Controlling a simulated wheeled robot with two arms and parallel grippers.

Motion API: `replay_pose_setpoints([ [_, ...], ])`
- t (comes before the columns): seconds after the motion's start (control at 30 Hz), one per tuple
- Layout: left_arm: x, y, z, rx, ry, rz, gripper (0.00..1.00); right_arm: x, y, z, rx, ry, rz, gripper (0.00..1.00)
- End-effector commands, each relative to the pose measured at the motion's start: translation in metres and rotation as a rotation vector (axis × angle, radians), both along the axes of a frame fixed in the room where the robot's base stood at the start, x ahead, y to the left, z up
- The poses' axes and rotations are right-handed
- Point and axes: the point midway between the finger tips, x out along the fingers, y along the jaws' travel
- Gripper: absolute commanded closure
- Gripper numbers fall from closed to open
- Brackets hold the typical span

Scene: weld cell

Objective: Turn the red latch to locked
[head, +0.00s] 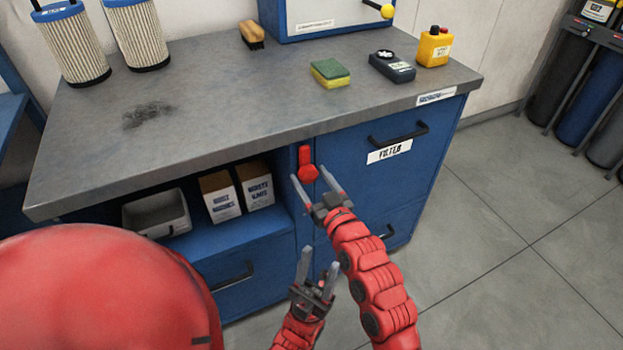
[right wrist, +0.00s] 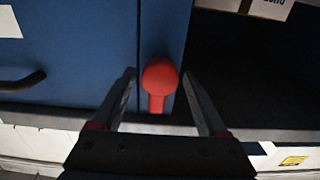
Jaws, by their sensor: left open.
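The red latch (head: 308,166) is on the blue cabinet's front, on the post between the open shelf and the drawer marked FILTER. Its handle points up from a round knob in the head view. My right gripper (head: 311,175) is at the latch, open, with one finger to each side of the knob. In the right wrist view the latch (right wrist: 160,78) shows between the spread fingers (right wrist: 158,88), with a gap on both sides. That view looks upside down. My left gripper (head: 319,262) is open and empty, below the right one, near the cabinet's lower front.
The grey worktop (head: 230,110) overhangs the latch. A black drawer handle (head: 398,135) sticks out to the right. The open shelf holds a grey bin (head: 157,213) and two boxes (head: 238,190). A sponge (head: 330,73) lies on top. The floor (head: 520,240) at right is clear.

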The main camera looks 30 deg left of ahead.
Motion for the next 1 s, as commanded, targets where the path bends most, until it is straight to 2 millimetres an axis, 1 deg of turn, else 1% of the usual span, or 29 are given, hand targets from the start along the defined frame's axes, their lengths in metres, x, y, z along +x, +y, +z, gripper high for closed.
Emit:
replay_pose_setpoints([
  [0.03,0.0,0.0,0.0,0.0,0.0,0.0,0.5,0.0,-0.0001,0.0,0.0,0.0,0.0,0.35],
  [0.07,0.0001,0.0,-0.0001,0.0,0.0,0.0,0.5,0.0,-0.0001,0.0,0.0,0.0,0.0,0.4],
  [0.1,0.0,0.0,0.0,0.0,0.0,0.0,0.5,0.0,-0.0001,0.0,0.0,0.0,0.0,0.48],
  [0.27,0.0,0.0,0.0,0.0,0.0,0.0,0.5,0.0,-0.0002,-0.0001,0.0,0.0,0.0,0.76],
  [0.3,0.0,0.0,0.0,0.0,0.0,0.0,0.5,0.0,-0.0002,-0.0001,0.0,0.0,0.0,0.84],
  [0.4,0.0,0.0,0.0,0.0,0.0,0.0,0.5,0.0001,-0.0003,-0.0001,0.0,0.0,0.0,1.0],
  [0.77,0.0,0.0,-0.0001,0.0,0.0,0.0,0.5,0.0,-0.0004,-0.0003,0.002,0.003,0.0,1.0],
  [1.0,0.0,-0.0001,-0.001,0.0,0.0,0.0,0.5,0.0007,-0.0009,-0.0006,0.035,0.054,-0.002,1.0],
])
